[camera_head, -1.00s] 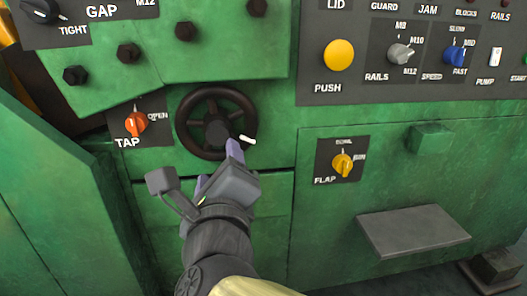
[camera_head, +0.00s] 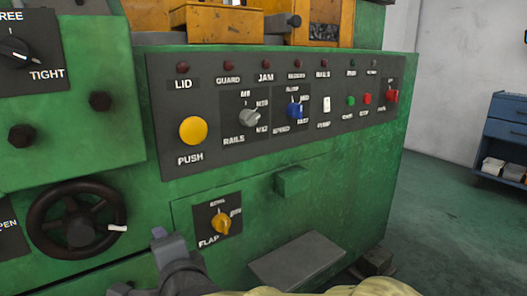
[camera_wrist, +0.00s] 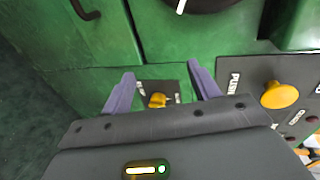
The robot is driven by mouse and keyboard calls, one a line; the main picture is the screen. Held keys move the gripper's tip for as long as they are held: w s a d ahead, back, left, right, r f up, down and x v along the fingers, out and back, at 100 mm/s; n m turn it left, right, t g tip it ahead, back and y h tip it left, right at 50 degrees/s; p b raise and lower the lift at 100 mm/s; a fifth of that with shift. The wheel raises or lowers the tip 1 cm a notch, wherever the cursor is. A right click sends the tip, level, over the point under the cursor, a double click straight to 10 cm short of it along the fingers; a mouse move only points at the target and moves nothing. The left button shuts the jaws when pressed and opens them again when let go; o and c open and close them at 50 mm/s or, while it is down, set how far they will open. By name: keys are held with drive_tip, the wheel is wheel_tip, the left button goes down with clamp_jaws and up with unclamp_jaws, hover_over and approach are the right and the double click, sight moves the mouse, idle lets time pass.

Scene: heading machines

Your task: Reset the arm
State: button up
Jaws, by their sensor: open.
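My gripper (camera_head: 160,240) is low in the head view, just right of the black handwheel (camera_head: 38,225) with its white handle. Much of it is hidden by my arm and the picture's lower edge. In the wrist view my gripper (camera_wrist: 162,82) has its two purple fingers spread apart, with nothing held. The yellow FLAP knob (camera_wrist: 157,100) shows between the fingers, beyond them on the machine. The same FLAP knob (camera_head: 221,222) is right of my gripper in the head view.
The green machine front holds a control panel with a yellow PUSH button (camera_head: 193,131), a grey RAILS knob (camera_head: 249,117) and a blue SPEED knob (camera_head: 295,108). A grey metal shelf (camera_head: 297,260) juts out low. A blue cabinet (camera_head: 505,135) stands right, beyond open floor.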

drive_tip(key=w+d+f+n+g+h+p, duration=0.2)
drive_tip(key=d+f+n+p, duration=0.1)
drive_tip(key=d, duration=0.5)
drive_tip(key=w+d+f+n+g+h+p, duration=0.2)
drive_tip(key=d+f+n, duration=0.1)
drive_tip(key=d, duration=0.5)
drive_tip(key=s+d+f+n+g+h+p, duration=0.2)
drive_tip(key=s+d+g+p, duration=0.15)
drive_tip(key=d, duration=0.55)
drive_tip(key=s+d+f+n+g+h+p, duration=0.1)
drive_tip(key=s+d+n+g+h+p, duration=0.25)
drive_tip(key=d, duration=0.55)
wheel_tip(320, 180, up, 36)
drive_tip(key=t+y+p, duration=0.1)
drive_tip(key=p, duration=3.5)
drive_tip(key=shift+s+a+r+m+p, duration=0.2)
drive_tip(key=shift+s+a+m+p, duration=0.1)
drive_tip(key=shift+s+m+p, duration=0.1)
drive_tip(key=c, duration=0.5)
drive_tip(key=shift+w+a, duration=0.1)
drive_tip(key=shift+w, duration=0.05)
drive_tip(key=shift+c, duration=0.2)
